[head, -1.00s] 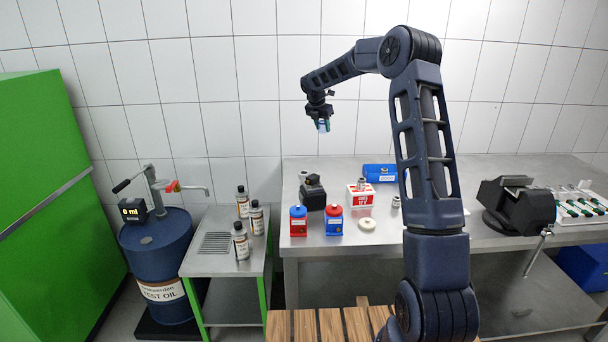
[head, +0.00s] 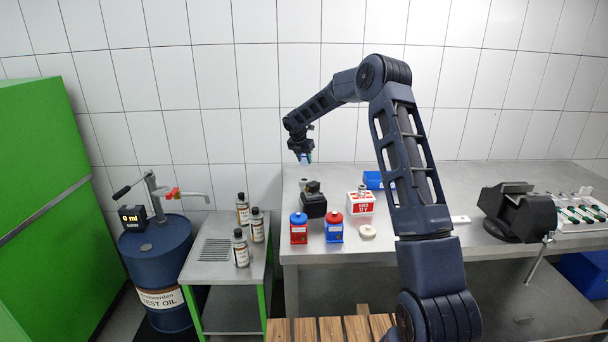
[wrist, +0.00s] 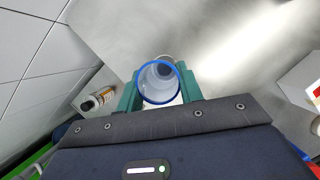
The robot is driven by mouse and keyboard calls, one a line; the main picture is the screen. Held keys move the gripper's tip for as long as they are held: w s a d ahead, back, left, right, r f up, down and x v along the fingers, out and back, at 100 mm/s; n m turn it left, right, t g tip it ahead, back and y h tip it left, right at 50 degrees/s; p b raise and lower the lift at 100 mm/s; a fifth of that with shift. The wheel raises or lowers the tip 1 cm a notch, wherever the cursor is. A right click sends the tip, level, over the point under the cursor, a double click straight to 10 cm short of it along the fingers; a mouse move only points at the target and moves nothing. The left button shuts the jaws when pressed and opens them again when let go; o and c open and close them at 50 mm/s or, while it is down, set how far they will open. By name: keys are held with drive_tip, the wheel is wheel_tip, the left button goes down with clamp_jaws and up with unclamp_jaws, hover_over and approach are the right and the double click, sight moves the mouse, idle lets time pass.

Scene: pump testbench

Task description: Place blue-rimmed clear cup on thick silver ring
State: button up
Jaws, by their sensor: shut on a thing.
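My gripper (head: 304,160) is above the back left part of the steel bench in the head view. It is shut on the blue-rimmed clear cup, whose blue rim (wrist: 145,70) faces the wrist camera between the two green fingers (wrist: 158,92). In the head view the cup (head: 304,159) is a small bluish shape at the fingertips. A grey round shape (wrist: 166,60) shows just past the cup rim in the wrist view. The cup is apart from the bench.
The black device (head: 313,203), red bottle (head: 299,229), blue bottle (head: 334,229), red-and-white box (head: 360,204) and off-white disc (head: 367,232) stand close by. A blue bin (head: 374,180) is behind. A black vise (head: 518,210) stands at right. The bench's left edge is near.

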sight(306, 179)
drive_tip(key=shift+f, duration=3.8)
drive_tip(key=shift+f, duration=0.15)
drive_tip(key=o, duration=1)
